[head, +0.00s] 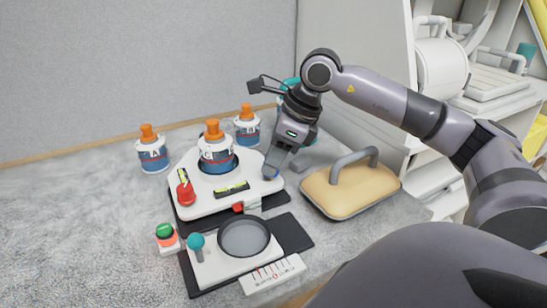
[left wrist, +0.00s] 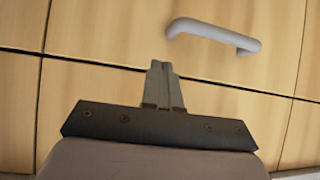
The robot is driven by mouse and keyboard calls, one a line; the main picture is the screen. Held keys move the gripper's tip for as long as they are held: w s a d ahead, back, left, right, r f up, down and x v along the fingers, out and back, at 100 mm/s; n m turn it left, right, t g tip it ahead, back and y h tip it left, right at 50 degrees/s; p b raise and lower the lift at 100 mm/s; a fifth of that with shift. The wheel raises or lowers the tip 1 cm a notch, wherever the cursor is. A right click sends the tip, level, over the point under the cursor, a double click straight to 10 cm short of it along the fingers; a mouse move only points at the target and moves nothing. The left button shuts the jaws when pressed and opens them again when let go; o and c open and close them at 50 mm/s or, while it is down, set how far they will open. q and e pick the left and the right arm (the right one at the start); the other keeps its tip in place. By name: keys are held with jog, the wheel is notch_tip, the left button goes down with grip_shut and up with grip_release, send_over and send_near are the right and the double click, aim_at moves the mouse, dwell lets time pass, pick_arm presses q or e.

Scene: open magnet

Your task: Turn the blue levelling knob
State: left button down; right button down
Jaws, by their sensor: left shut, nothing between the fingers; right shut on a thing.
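The blue levelling knob (head: 274,174) sits at the right corner of the white levelling plate (head: 236,200) in the head view, mostly hidden by my right gripper. My right gripper (head: 272,171) points down and is shut on the blue knob. A red knob (head: 186,192) stands at the plate's left front corner. Two yellow-green spirit levels (head: 232,189) lie on the plate; their bubbles are too small to read. Bottle C (head: 217,153) stands upright in the plate's middle. My left gripper (left wrist: 162,75) is shut and empty in the left wrist view, before wooden drawer fronts with a grey handle (left wrist: 212,36).
Bottles A (head: 153,154) and B (head: 247,128) stand behind the plate. A beige pad with a grey handle (head: 345,190) lies to the right. In front are a round dish (head: 244,238), a teal-topped lever (head: 196,242), a green button (head: 166,233) and a scale card (head: 272,275). The counter's left is clear.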

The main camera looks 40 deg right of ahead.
dwell(0.3)
jog(key=c, duration=0.8)
grip_release()
jog(key=shift+v, duration=3.6)
jog(key=shift+s, duration=0.15)
